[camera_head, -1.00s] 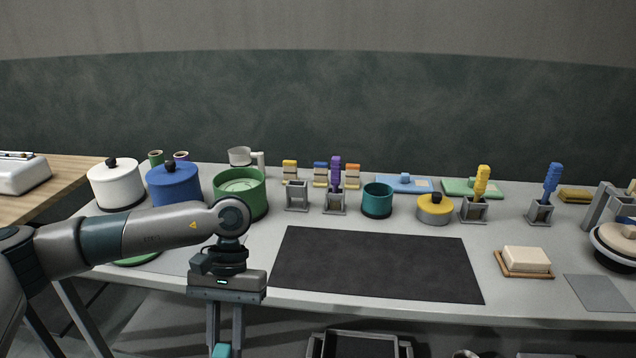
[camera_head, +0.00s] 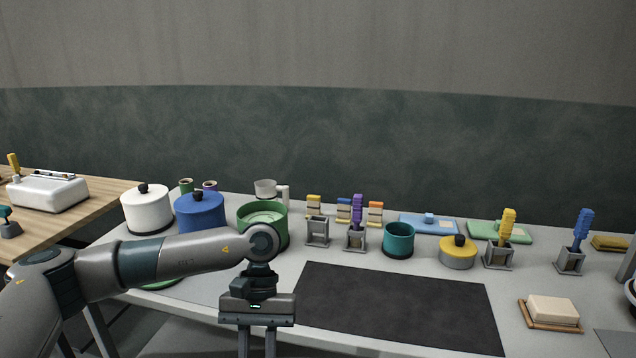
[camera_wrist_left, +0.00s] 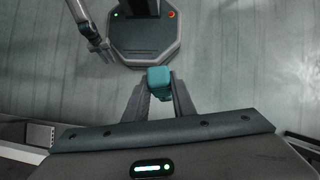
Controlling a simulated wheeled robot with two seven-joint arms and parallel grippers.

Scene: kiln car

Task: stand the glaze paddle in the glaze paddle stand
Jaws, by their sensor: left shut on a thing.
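My left gripper (camera_head: 257,343) hangs in front of the table's near edge, its fingertips cut off below the head view. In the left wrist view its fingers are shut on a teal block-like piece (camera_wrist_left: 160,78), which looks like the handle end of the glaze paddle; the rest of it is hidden. An empty grey stand (camera_head: 318,233) stands behind the black mat, to the right of the green pot, and looks like the glaze paddle stand. Similar stands beside it hold a purple paddle (camera_head: 357,210), a yellow paddle (camera_head: 507,226) and a blue paddle (camera_head: 581,229).
A green pot (camera_head: 262,232), blue pot (camera_head: 200,215) and white pot (camera_head: 147,210) stand at the left. The black mat (camera_head: 400,305) is bare.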

